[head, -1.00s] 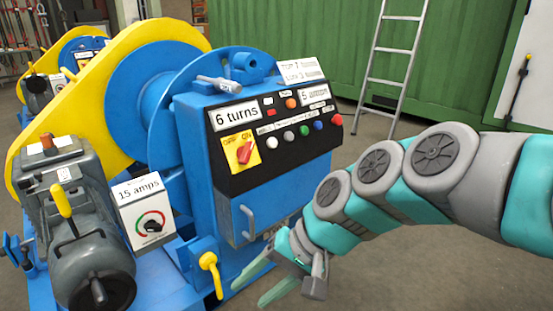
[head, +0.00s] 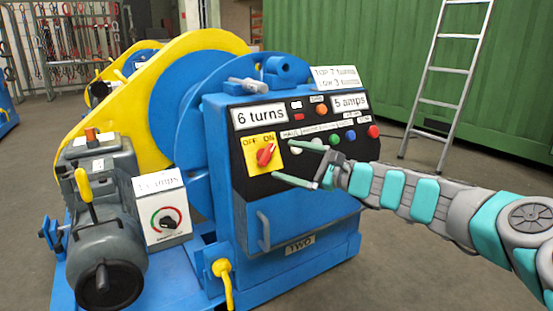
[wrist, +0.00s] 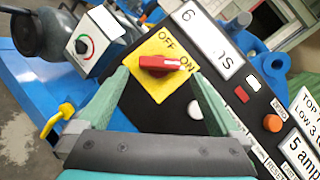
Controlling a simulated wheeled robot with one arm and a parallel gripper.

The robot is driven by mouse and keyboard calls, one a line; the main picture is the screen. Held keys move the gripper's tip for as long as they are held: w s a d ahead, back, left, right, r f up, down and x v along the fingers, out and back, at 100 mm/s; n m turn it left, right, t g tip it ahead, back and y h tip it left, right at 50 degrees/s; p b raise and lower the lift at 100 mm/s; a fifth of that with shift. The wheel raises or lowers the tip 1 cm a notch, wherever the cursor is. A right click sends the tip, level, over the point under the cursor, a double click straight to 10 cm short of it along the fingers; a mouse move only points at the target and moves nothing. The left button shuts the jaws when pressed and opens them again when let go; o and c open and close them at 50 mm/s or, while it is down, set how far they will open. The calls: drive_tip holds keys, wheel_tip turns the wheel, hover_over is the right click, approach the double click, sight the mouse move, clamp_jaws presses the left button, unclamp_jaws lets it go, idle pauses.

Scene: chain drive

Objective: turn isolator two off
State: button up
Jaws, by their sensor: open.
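The isolator is a red rotary knob (head: 265,155) on a yellow plate (head: 251,163) marked OFF and ON, on the black panel of the blue machine labelled TWO (head: 300,244). In the head view the knob is slanted, its upper end toward ON. In the wrist view the red knob (wrist: 161,65) lies across the plate, its right end at ON. My gripper (head: 281,159) is open just in front of the plate. In the wrist view its green fingers (wrist: 157,75) stand on either side of the plate with the knob between them; I see no contact.
Several coloured push buttons (head: 335,138) line the panel to the right of the plate. A yellow-handled lever (head: 221,268) and a grey motor (head: 107,262) are at the lower left. A ladder (head: 447,80) leans against the green container, and the floor at right is open.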

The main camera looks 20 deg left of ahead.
sight(270, 156)
drive_tip(key=shift+x, duration=2.55)
drive_tip(key=shift+c, duration=0.2)
drive_tip(key=c, duration=1.1)
drive_tip(key=shift+c, duration=0.2)
